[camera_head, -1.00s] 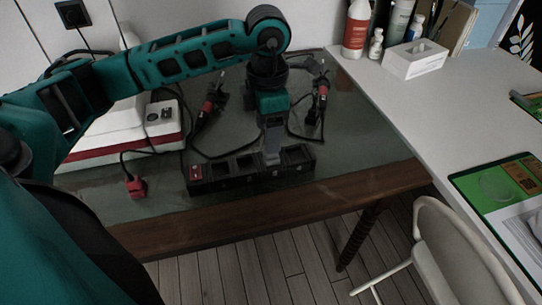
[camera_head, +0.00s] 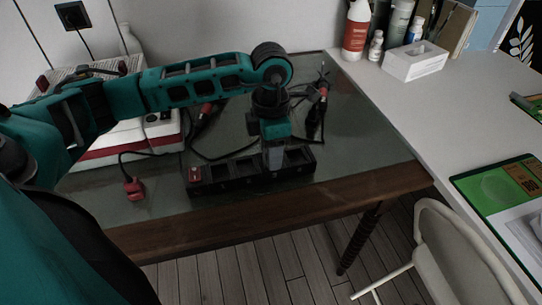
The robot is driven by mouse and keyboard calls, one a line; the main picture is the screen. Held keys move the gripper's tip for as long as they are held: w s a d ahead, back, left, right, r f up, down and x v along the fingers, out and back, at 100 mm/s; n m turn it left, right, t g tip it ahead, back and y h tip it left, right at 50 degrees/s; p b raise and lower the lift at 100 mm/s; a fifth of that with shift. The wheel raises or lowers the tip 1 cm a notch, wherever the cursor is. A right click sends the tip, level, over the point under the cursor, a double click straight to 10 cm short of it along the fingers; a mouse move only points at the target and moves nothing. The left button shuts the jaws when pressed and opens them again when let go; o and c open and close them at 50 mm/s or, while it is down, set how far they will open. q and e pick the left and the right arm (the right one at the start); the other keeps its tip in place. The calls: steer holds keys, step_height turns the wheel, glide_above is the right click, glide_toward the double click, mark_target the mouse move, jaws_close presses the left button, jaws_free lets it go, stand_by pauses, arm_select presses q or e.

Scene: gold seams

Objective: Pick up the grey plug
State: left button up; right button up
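My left gripper (camera_head: 273,163) points straight down over the right half of a black power strip (camera_head: 238,183) on the glass-topped table. A narrow grey piece shows below its teal body, at the strip's sockets. I cannot tell whether this is the grey plug, the gripper's fingers or both. The fingertips are too small and dark to show whether they are open or shut. No other grey plug can be made out. My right gripper is not in view.
A red plug (camera_head: 134,188) on a black cord lies left of the strip. Dark red-and-black tools (camera_head: 314,112) and loose cords lie behind it. A white-and-red device (camera_head: 112,146) stands at the back left. A white desk (camera_head: 460,110) and chair (camera_head: 447,250) are at right.

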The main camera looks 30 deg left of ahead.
arm_select(q)
jaws_close()
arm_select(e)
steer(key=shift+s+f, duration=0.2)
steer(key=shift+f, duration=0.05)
arm_select(q)
steer(key=shift+r, duration=0.1)
steer(key=shift+r, duration=0.55)
step_height(320, 180, up, 24)
steer(key=p, duration=0.8)
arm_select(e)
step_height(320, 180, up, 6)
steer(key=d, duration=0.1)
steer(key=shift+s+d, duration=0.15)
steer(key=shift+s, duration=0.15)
arm_select(q)
steer(key=shift+f, duration=0.15)
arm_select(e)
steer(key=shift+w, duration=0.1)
